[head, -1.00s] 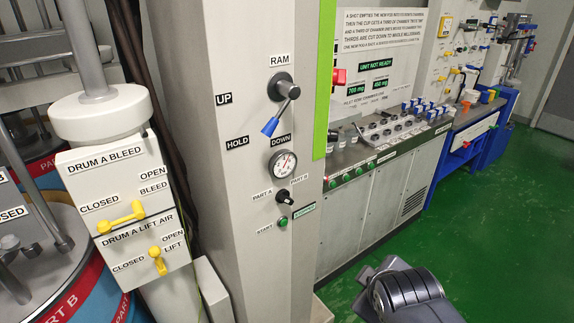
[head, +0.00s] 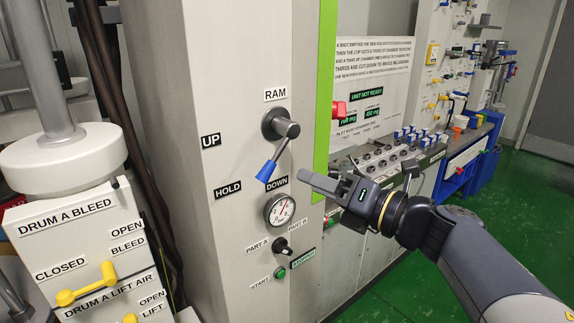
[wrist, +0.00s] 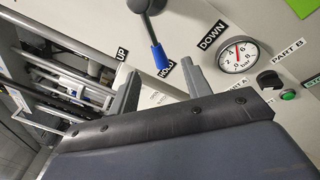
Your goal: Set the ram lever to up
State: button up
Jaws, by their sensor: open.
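The ram lever, with a grey hub and a blue-tipped handle (head: 268,168), is on the pale column under the RAM label. The handle slants down-left. In the head view its tip ends just above the DOWN label (head: 277,184); in the wrist view the blue tip (wrist: 160,58) lies by the HOLD label (wrist: 165,69). The UP label (head: 210,141) is left of the hub. My gripper (head: 325,172) is open and empty, to the right of the lever and apart from it. In the wrist view the blue tip appears beyond and between my two fingers (wrist: 160,84).
A pressure gauge (head: 279,209), a black part selector (head: 283,246) and a green start button (head: 280,272) sit below the lever. A drum A bleed box (head: 84,250) with yellow handles is at the left. A bench with blue-topped valves (head: 412,135) runs behind my arm.

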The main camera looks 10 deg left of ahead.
aim_at(275, 171)
jog(key=shift+n+g, duration=0.4)
jog(key=p+x, duration=0.1)
jog(key=x, duration=0.2)
jog(key=p+x, duration=0.1)
jog(key=x, duration=0.6)
jog(key=shift+s+a+p, duration=0.1)
jog(key=shift+a+p, duration=0.3)
jog(key=shift+a, duration=0.1)
grip_shut()
